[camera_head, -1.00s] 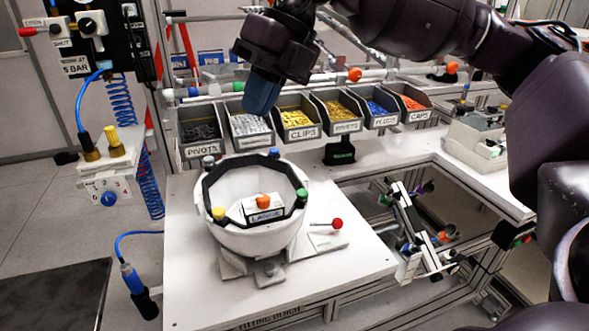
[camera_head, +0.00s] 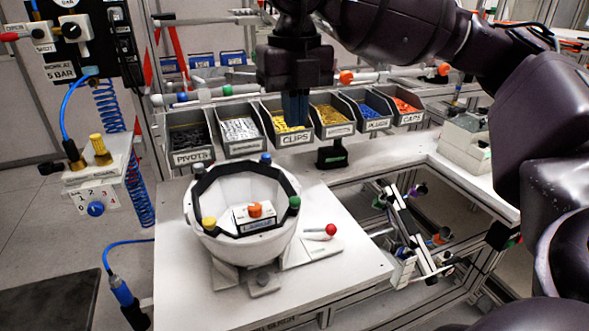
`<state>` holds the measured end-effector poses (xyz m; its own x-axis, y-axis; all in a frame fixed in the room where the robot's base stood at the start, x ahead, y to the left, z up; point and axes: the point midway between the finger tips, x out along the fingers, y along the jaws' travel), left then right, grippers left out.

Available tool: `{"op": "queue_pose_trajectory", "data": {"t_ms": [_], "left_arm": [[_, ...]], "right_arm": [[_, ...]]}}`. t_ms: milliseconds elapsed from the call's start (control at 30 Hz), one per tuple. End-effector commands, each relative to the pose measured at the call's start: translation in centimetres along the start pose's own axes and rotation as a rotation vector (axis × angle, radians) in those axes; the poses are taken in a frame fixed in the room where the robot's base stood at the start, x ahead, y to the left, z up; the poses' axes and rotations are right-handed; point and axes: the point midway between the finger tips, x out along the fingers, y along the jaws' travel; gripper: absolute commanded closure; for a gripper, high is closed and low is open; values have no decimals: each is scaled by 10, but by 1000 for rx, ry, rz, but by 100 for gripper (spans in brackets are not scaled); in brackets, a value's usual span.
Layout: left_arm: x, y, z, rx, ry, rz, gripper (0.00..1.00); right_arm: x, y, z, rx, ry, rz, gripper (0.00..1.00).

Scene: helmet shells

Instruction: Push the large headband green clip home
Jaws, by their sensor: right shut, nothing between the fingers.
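The white helmet shell (camera_head: 235,236) sits upside down on its stand on the white bench. A black headband (camera_head: 203,184) runs around inside its rim. The green clip (camera_head: 294,202) is on the headband at the right side of the rim; I cannot tell how deep it sits. A blue clip (camera_head: 265,159) is at the back and a yellow clip (camera_head: 208,222) at the front left. An orange-topped block labelled "LARGE" (camera_head: 257,222) is inside the shell. My right gripper (camera_head: 295,122) is shut and empty, pointing down in front of the clips bin, above and behind the shell. My left gripper is not in view.
Several grey parts bins stand behind the shell, including the clips bin (camera_head: 295,140) and the pivots bin (camera_head: 190,157). A red-knobbed lever (camera_head: 330,230) is right of the shell. The white bench (camera_head: 340,275) is clear at its front right.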

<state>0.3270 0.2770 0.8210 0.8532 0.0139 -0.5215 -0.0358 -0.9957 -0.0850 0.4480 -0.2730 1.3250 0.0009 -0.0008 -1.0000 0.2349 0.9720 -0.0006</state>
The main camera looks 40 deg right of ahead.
Motion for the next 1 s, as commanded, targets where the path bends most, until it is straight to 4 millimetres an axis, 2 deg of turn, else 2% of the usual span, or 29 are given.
{"op": "queue_pose_trajectory", "data": {"t_ms": [167, 700, 1000], "left_arm": [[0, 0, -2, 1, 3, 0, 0], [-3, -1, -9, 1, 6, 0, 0], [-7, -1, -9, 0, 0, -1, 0]], "right_arm": [[18, 0, 0, 0, 3, -1, 100], [109, 0, -1, -1, 4, 0, 100], [136, 0, 0, -1, 1, 0, 100]]}}
